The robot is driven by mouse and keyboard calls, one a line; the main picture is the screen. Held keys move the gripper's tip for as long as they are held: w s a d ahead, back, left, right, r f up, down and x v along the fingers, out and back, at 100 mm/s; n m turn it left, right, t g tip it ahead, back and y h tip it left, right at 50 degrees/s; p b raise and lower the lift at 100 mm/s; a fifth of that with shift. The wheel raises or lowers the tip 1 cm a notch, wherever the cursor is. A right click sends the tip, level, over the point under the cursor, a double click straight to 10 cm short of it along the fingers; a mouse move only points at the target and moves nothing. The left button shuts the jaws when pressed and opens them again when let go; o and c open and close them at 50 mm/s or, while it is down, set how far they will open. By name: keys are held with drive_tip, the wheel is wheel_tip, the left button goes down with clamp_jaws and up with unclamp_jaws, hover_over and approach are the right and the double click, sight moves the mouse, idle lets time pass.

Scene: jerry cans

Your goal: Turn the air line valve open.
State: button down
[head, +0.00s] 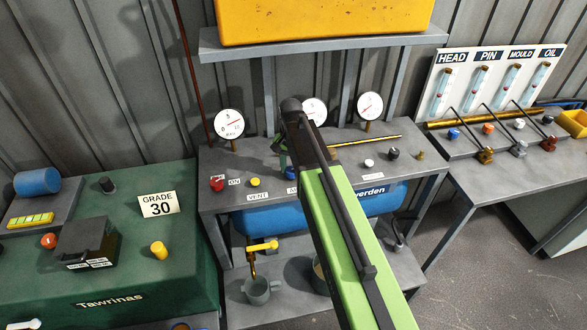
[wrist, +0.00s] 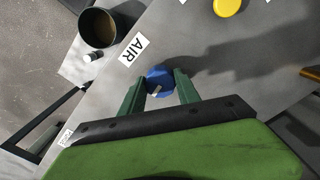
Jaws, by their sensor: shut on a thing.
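The air line valve is a round blue knob (wrist: 159,75) beside a white AIR label (wrist: 134,47) on the grey bench top. A small pale mark shows on the knob's near side. My gripper (wrist: 160,82) is over the knob, with one green finger on each side, shut on it. In the head view my green and black arm reaches over the bench and hides most of the knob and its label. The pipe under the knob is not visible.
On the bench stand a red knob (head: 217,184) marked ON, a yellow knob (head: 254,182) marked VENT, and a pressure gauge (head: 229,123). A brass rod (head: 365,140) lies behind. A blue tank (head: 262,220) and a grey mug (head: 258,291) are below.

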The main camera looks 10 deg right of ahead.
sight(291, 170)
drive_tip(key=shift+w+m, duration=0.15)
drive_tip(key=shift+m, duration=0.95)
drive_tip(key=c, duration=0.9)
unclamp_jaws()
drive_tip(key=shift+r+p, duration=0.45)
wheel_tip(291, 170, up, 17)
drive_tip(key=p, duration=1.6)
drive_tip(key=shift+f, duration=0.2)
